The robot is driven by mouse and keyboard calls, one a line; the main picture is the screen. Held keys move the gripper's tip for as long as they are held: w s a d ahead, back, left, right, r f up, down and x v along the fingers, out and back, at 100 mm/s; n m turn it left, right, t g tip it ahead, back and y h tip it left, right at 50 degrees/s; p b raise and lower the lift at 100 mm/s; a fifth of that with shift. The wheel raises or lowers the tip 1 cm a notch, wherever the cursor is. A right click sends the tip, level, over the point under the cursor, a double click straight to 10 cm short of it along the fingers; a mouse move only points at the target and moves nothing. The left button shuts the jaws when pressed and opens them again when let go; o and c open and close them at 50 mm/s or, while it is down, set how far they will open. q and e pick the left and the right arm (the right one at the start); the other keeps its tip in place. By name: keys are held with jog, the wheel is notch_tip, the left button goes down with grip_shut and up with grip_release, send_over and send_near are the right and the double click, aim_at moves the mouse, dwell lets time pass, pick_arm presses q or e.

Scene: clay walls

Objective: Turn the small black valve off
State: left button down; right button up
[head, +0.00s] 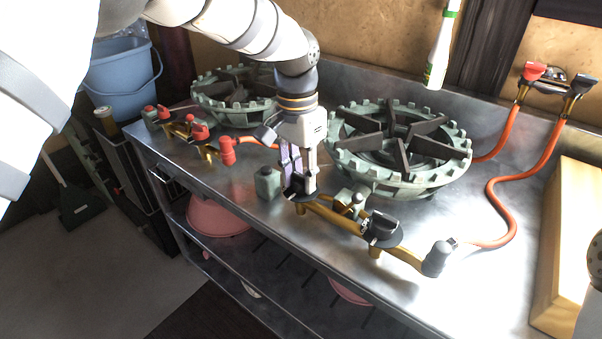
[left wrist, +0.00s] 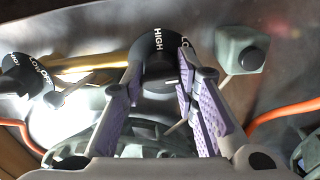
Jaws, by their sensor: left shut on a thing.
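A black valve (head: 292,197) with a round dial sits at the left end of the brass pipe (head: 335,216) in front of the right burner. My left gripper (head: 298,184) points down and is shut on this valve's handle, hiding much of it. In the left wrist view the valve's dial (left wrist: 157,42) reads HIGH, with purple finger pads of the left gripper (left wrist: 163,88) on either side of the handle. A second black valve (head: 382,229) with a larger-looking dial stands further right on the pipe; it also shows in the left wrist view (left wrist: 22,75). My right gripper is not in view.
Two green burners, left (head: 235,96) and right (head: 440,175), stand on the steel counter (head: 480,280). Red knobs (head: 198,131) are on the left pipe. Orange hoses (head: 505,205) run to wall taps. A green-grey block (head: 267,183) is close left of my gripper. A wooden board (head: 580,240) is at right.

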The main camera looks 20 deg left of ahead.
pick_arm(q)
jog(key=shift+w+a+m, duration=0.1)
jog(key=shift+m, duration=0.4)
jog(key=c, duration=1.3)
grip_release()
notch_tip(320, 180, up, 12)
jog(key=shift+w+a, duration=0.15)
jog(key=shift+a, duration=0.15)
